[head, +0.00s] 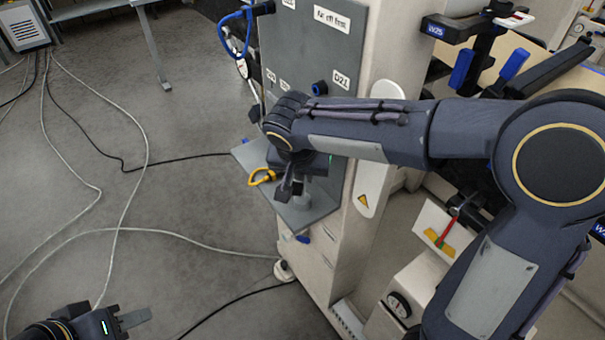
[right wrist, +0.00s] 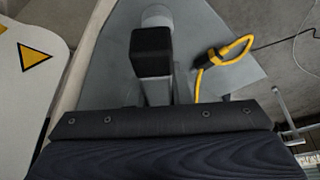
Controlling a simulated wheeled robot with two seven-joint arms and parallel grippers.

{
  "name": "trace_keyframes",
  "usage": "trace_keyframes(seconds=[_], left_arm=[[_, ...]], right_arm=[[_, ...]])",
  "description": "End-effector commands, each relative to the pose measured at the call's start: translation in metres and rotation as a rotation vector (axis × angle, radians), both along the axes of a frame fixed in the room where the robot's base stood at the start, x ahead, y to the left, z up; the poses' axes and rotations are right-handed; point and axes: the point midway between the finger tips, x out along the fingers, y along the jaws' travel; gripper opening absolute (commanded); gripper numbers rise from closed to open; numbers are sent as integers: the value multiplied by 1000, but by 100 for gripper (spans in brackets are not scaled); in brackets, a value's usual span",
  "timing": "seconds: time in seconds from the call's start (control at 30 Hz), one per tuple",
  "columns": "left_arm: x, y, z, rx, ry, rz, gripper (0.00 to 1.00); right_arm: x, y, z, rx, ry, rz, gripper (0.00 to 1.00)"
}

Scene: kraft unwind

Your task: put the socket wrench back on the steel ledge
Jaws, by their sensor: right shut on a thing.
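The steel ledge (head: 304,219) is a grey plate on the side of the pale machine, and it fills the upper middle of the right wrist view (right wrist: 222,82). My right gripper (head: 290,188) is over the ledge, pointing down; its dark finger shows in the right wrist view (right wrist: 152,52). It is shut on the socket wrench, mostly hidden by the gripper. A light grey round part (head: 303,197), apparently of the wrench, shows beside the finger and beyond it in the right wrist view (right wrist: 157,16). I cannot tell whether it touches the ledge. My left gripper (head: 130,319) is low at the left, away from the ledge.
A yellow hook-like loop (head: 262,177) lies at the ledge's left edge, close to my right gripper; it also shows in the right wrist view (right wrist: 208,65). Cables (head: 125,215) cross the floor.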

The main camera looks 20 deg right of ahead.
Motion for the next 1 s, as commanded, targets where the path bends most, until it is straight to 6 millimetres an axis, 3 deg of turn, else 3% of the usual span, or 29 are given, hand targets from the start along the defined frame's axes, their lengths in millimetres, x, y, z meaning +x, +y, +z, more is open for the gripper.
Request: trace_keyframes(seconds=[0.3,0.33,0.5,0.83,1.0], left_arm=[[0,0,-2,0,0,0,36],[0,0,-1,0,0,0,36],[0,0,-1,0,0,0,36],[0,0,1,0,0,0,36],[0,0,5,0,0,0,36]], right_arm=[[0,0,-2,1,-3,0,0],[0,0,-2,1,-1,-1,21],[0,0,-2,1,-1,-1,40],[-1,1,3,1,-3,0,40],[-9,6,28,3,-6,2,40]])
